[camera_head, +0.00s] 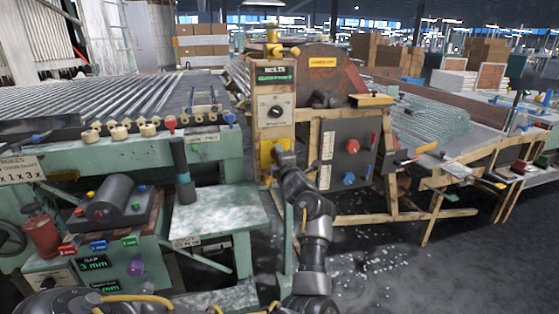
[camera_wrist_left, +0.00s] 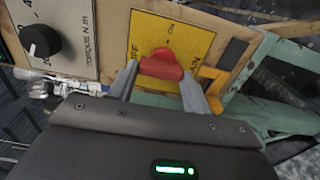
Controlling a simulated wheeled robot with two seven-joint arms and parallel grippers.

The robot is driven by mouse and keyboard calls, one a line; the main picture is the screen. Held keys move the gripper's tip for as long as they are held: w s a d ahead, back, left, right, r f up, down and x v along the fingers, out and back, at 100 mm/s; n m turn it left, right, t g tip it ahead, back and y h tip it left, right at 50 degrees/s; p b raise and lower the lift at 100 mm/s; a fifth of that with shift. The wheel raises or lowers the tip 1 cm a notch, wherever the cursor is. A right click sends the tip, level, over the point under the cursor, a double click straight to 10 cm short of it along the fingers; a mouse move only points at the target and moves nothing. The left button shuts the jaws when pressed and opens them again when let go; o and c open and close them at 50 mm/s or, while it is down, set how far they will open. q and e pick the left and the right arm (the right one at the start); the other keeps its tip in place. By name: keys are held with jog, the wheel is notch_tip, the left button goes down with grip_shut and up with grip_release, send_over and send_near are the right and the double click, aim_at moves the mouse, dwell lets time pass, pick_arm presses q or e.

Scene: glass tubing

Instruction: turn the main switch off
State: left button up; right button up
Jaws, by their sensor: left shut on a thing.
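The main switch is a red knob (camera_wrist_left: 161,66) on a yellow plate (camera_wrist_left: 172,40) in the left wrist view. Its long side lies across that picture, with its left end by the word OFF; ON is printed above it. The fingers of my left gripper (camera_wrist_left: 165,78) stand on both sides of the knob and are shut on it. In the head view my left gripper (camera_head: 281,153) reaches the yellow plate (camera_head: 267,150) on the beige control post (camera_head: 273,108). The knob is hidden there behind the gripper. My right gripper is not in view.
A black torque dial (camera_wrist_left: 41,41) sits on the same post, left of the plate in the wrist view. A green bench (camera_head: 215,210) stands left of my arm. A wood-framed machine with a grey panel (camera_head: 350,150) stands to the right.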

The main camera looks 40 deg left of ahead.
pick_arm(q)
jog(key=shift+f, duration=0.15)
jog(key=o, duration=1)
